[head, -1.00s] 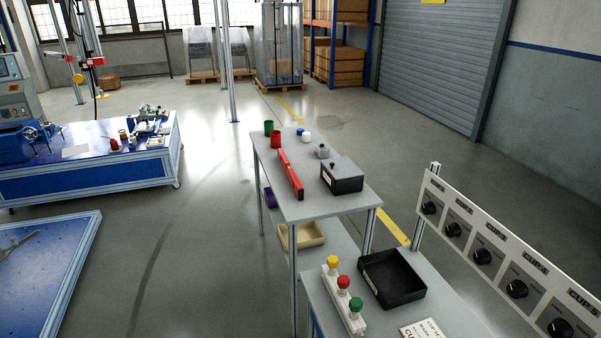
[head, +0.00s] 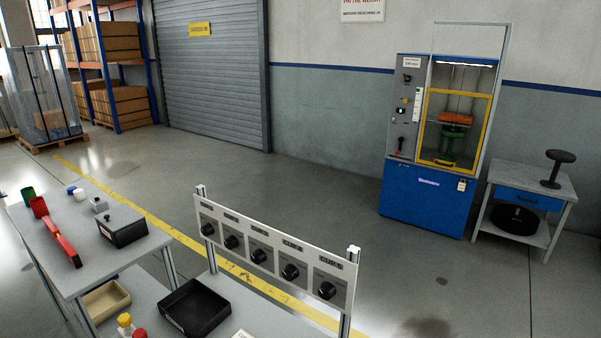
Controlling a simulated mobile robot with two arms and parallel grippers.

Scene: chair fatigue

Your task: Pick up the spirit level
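The spirit level (head: 61,242) is a long red bar lying on the grey top of the upper bench (head: 136,251) at the left of the head view. Its far end lies close to a red cup (head: 39,206). A black and grey box (head: 122,230) stands to its right, apart from it. Neither of my grippers is in view.
Green (head: 28,195) and white (head: 80,194) cups stand behind the level. A knob panel (head: 273,252) stands in front. A blue test machine (head: 430,200) and side table (head: 541,178) stand at right. Open floor lies between.

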